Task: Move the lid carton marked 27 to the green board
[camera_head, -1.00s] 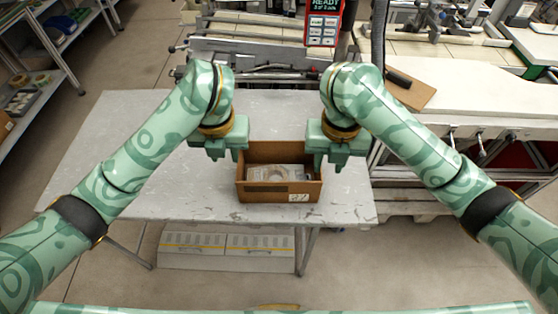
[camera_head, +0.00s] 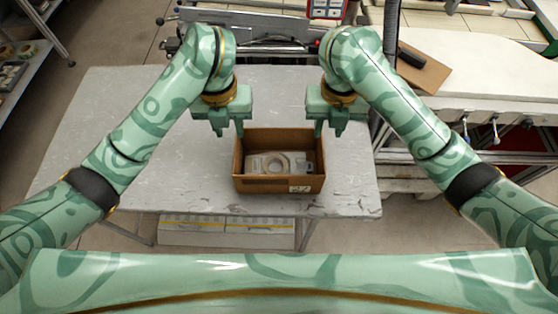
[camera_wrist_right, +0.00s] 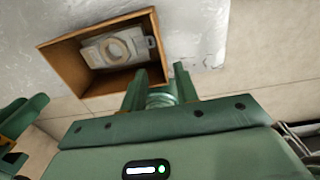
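The brown open carton (camera_head: 279,184) stands upright on the grey table, its front label reading 27. A grey part with a round ring (camera_head: 280,163) lies inside. The carton also shows in the right wrist view (camera_wrist_right: 75,65). My left gripper (camera_head: 229,132) is by its far left corner, fingers apart and empty. My right gripper (camera_head: 328,132) is by its far right corner. In the right wrist view its two fingers (camera_wrist_right: 160,75) are apart, near the carton's rim, with nothing visibly clamped. I cannot tell whether either touches the carton. No green board shows.
The worn grey table (camera_head: 120,150) has free room left of the carton and a narrow strip to its right. A machine bench with a white top (camera_head: 480,80) stands at right. Metal rails (camera_head: 250,25) run behind the table. A shelf (camera_head: 25,70) is at far left.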

